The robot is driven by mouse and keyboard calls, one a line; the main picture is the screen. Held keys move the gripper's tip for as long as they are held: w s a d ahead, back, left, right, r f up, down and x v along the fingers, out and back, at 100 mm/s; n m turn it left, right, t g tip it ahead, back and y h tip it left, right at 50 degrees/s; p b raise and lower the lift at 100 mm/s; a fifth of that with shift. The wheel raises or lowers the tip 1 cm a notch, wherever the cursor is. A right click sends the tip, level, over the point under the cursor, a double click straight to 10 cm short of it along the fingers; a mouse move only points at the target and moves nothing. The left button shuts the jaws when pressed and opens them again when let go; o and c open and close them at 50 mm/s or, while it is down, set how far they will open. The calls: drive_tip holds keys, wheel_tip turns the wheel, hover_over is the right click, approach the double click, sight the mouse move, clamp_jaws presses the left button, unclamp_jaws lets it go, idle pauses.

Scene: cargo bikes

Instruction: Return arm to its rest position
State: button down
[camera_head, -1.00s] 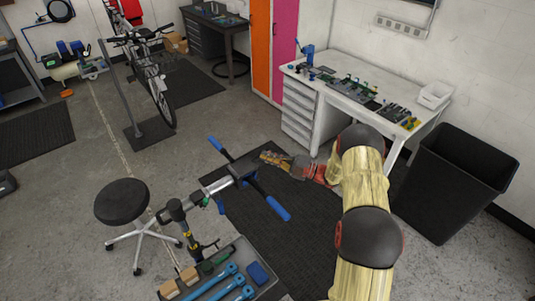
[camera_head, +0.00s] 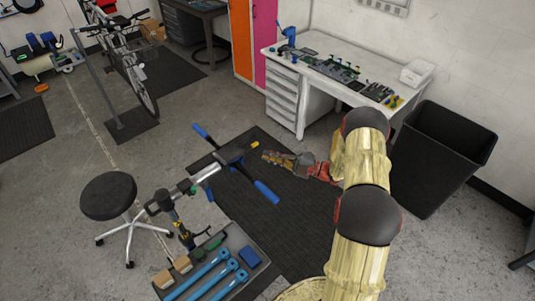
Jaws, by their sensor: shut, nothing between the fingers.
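My gripper (camera_head: 272,157) is in the middle of the head view, at the end of my yellow-sleeved arm, which reaches up from the bottom right. Its fingers are shut with nothing between them. It hangs over the dark floor mat (camera_head: 300,215), just right of the repair stand's clamp head (camera_head: 236,157) and blue handles. A small gap seems to show between the gripper and the clamp, but I cannot tell their depth apart.
A tool tray (camera_head: 262,262) with blue tools lies at bottom centre. A black stool (camera_head: 108,196) stands left, a white workbench (camera_head: 300,85) behind, a black bin (camera_head: 440,160) right. A bike (camera_head: 130,70) stands at back left. Open floor lies between bike and repair stand.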

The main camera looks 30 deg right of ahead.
idle(0.3)
drive_tip(key=s+a+r+n+g+h+b, duration=0.1)
drive_tip(key=s+a+r+n+g+b, duration=0.15)
drive_tip(key=s+a+n+g, duration=0.35)
drive_tip(key=s+a+r+n+g+h+b, duration=0.2)
drive_tip(key=s+a+n+b, duration=0.15)
drive_tip(key=a+n, duration=0.45)
drive_tip(key=s+a+r+n+g+h+b, duration=0.1)
drive_tip(key=s+a+r+n+g+b, duration=0.1)
drive_tip(key=s+a+n+g+b, duration=0.5)
drive_tip(key=s+d+f+n+t+h+b, duration=0.1)
drive_tip(key=s+n+t+h+b, duration=0.3)
drive_tip(key=s+n, duration=0.4)
drive_tip(key=s+d+f+n+t+h+b, duration=0.1)
drive_tip(key=s+d+n+t+h+b, duration=0.2)
drive_tip(key=s+n, duration=0.5)
drive_tip(key=shift+s+d+n+t+h+b, duration=0.35)
drive_tip(key=shift+n+h+b, duration=1.1)
drive_tip(key=shift+n, duration=3.35)
drive_tip(key=shift+w+d+f+h+p, duration=0.15)
drive_tip(key=shift+d+h+p, duration=0.05)
drive_tip(key=shift+h+p, duration=0.25)
